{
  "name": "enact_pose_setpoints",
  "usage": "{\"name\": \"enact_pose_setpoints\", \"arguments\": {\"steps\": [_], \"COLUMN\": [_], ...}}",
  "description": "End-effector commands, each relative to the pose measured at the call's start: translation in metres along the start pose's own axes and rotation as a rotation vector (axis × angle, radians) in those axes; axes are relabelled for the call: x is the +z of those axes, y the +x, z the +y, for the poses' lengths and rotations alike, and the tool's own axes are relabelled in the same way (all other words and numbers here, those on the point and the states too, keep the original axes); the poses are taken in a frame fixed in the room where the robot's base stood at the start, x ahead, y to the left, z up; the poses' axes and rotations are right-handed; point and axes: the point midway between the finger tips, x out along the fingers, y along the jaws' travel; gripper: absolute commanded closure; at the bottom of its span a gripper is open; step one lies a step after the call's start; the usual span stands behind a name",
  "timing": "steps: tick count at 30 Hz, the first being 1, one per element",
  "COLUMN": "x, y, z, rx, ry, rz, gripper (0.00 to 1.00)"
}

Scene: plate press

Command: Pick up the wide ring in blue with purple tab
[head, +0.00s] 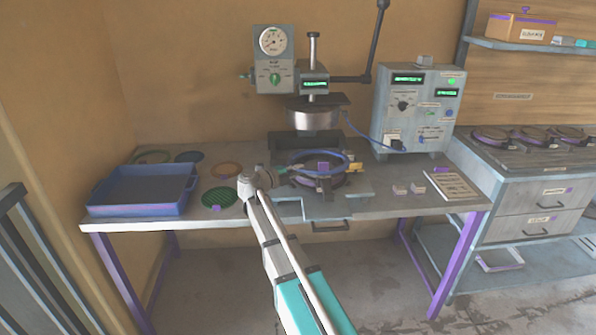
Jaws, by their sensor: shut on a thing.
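The wide blue ring (336,154) is at the press, in the middle of the head view. A small purple tab (323,168) shows at its near side. My gripper (286,170) is at the ring's left edge and shut on it. The ring appears slightly above a dark purple round seat (320,186) on the press base; the exact gap is hard to tell. My arm comes up from the bottom and hides part of the table's front edge. The fingertips are small and partly hidden.
The press head (313,118) hangs just behind and above the ring. A blue tray (140,190) stands at left, with a green disc (219,196) and an orange disc (226,170) beside it.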

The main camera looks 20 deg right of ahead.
Motion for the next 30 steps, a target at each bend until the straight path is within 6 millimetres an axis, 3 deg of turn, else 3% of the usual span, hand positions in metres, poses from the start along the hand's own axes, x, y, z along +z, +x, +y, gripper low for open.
{"name": "enact_pose_setpoints", "arguments": {"steps": [1,14,21,30], "x": [-0.008,-0.046,-0.086,-0.112], "y": [-0.005,-0.036,-0.069,-0.091], "z": [-0.011,-0.056,-0.068,-0.077], "rx": [-0.001,-0.001,-0.001,-0.001], "ry": [0.000,0.000,0.000,0.000], "rz": [0.000,-0.001,-0.002,-0.001], "gripper": [1.00,1.00,1.00,1.00]}}
